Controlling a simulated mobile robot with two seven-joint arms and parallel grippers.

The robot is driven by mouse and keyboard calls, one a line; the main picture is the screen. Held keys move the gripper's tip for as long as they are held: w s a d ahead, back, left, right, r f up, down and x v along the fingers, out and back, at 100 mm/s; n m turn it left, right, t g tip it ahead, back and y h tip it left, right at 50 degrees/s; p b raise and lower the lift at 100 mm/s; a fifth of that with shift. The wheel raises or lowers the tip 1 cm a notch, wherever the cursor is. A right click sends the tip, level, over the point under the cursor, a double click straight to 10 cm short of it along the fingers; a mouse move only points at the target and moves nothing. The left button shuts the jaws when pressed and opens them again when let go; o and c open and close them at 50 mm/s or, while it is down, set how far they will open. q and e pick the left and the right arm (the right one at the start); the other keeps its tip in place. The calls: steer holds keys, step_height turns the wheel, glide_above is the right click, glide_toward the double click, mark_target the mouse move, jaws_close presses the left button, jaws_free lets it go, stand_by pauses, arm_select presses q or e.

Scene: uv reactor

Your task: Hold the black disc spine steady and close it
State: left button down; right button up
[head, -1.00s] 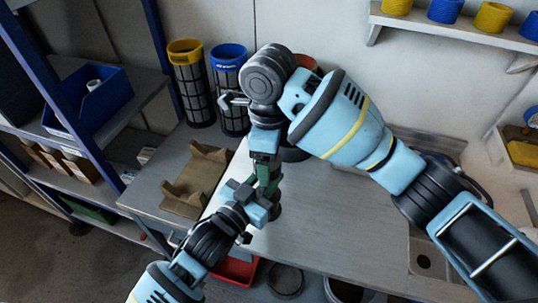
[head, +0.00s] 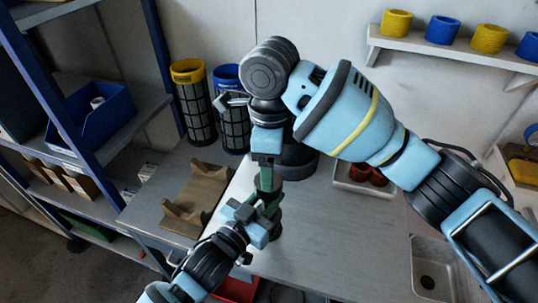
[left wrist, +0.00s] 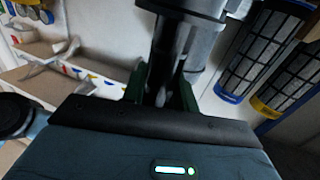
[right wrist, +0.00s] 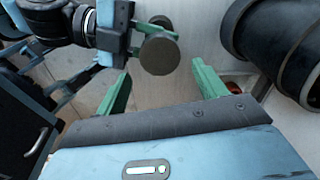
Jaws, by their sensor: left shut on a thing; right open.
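A dark spine with a round disc end shows in the right wrist view (right wrist: 160,53). My left gripper (head: 268,208) is shut on it. In the left wrist view the fingers (left wrist: 160,85) close around its dark upright part (left wrist: 165,55). In the head view a small dark part (head: 276,229) shows below the fingers; the rest is mostly hidden. My right gripper (head: 266,180) hangs just above the left one, with its fingers pointing down. In the right wrist view its green fingers (right wrist: 162,72) are apart, with the disc end seen between them; I cannot tell whether they touch it.
A black cylinder (head: 297,160) stands close behind the grippers; it also shows in the right wrist view (right wrist: 275,45). A brown cradle (head: 195,200) lies left. Yellow-capped (head: 190,105) and blue-capped (head: 232,115) cartridges stand behind. The bench right of centre (head: 335,245) is clear.

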steer(key=n, duration=0.4)
steer(key=shift+r+n, duration=0.1)
steer(key=shift+n, duration=0.2)
steer(key=n, duration=0.3)
steer(key=shift+a+r, duration=0.1)
steer(key=n, duration=0.6)
steer(key=shift+r, duration=0.15)
steer(key=n, duration=0.3)
steer(key=shift+r, duration=0.1)
steer(key=n, duration=0.5)
steer(key=shift+r, duration=0.1)
steer(key=n, duration=0.6)
steer(key=shift+a+r+n, duration=0.1)
steer(key=shift+n, duration=0.2)
steer(key=n, duration=0.4)
steer(key=shift+r+n, duration=0.15)
steer(key=shift+n, duration=0.25)
steer(key=n, duration=0.4)
steer(key=shift+r+n, duration=0.1)
steer(key=shift+n, duration=0.2)
steer(key=n, duration=0.4)
steer(key=shift+r+n, duration=0.1)
steer(key=shift+n, duration=0.3)
steer(key=n, duration=0.5)
steer(key=shift+r, duration=0.1)
steer(key=shift+f, duration=4.05)
